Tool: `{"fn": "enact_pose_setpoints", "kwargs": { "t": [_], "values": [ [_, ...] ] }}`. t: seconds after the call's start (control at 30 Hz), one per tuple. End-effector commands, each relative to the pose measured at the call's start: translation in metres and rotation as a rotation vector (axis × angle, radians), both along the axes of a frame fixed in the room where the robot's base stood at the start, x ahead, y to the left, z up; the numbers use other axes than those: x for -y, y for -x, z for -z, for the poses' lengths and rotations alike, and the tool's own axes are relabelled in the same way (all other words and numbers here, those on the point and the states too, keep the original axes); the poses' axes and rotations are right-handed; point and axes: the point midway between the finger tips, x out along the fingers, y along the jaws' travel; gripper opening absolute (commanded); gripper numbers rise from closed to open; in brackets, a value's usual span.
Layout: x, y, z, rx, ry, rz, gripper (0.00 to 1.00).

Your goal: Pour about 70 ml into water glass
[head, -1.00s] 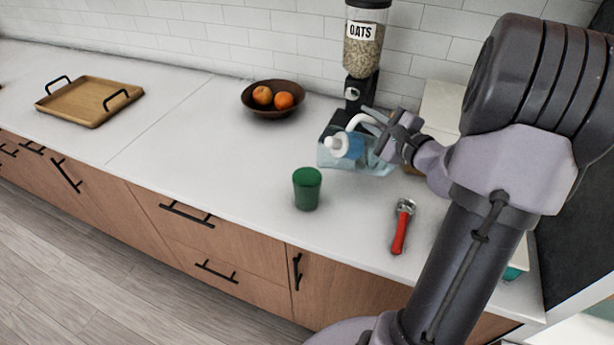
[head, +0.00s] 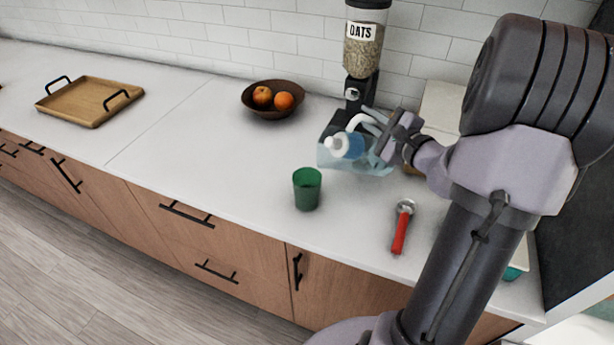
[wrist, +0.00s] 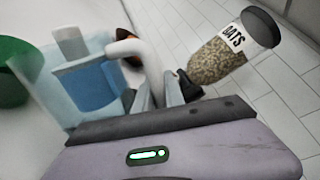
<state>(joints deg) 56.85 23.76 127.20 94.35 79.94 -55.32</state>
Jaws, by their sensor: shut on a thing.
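The water glass, a green tumbler (head: 307,189), stands upright on the white counter. It also shows at the left edge of the wrist view (wrist: 14,72). My gripper (head: 378,126) is shut on the white handle of a clear pitcher (head: 372,167) with blue water inside and a white spout piece. In the wrist view the pitcher (wrist: 48,92) is seen close up, with the handle between the fingers (wrist: 160,90). The pitcher is tilted, its white spout end pointing left, right of and behind the glass, apart from it. Whether water flows out cannot be told.
An oats dispenser (head: 362,50) stands at the wall just behind the pitcher. A brown bowl (head: 272,112) with oranges is behind the glass. A red-handled tool (head: 401,230) lies right of the glass. A wooden tray (head: 90,103) is far left. The counter between is clear.

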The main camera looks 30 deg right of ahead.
Motion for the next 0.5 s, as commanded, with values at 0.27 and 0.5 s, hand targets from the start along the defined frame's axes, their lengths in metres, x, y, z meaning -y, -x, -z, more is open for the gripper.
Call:
{"fn": "enact_pose_setpoints", "kwargs": {
  "t": [0.27,0.5],
  "values": [
    [0.0,0.0,-0.001,0.002,0.0,0.001,0.0],
    [0.007,0.001,0.012,0.006,-0.066,0.001,0.0]
  ]
}}
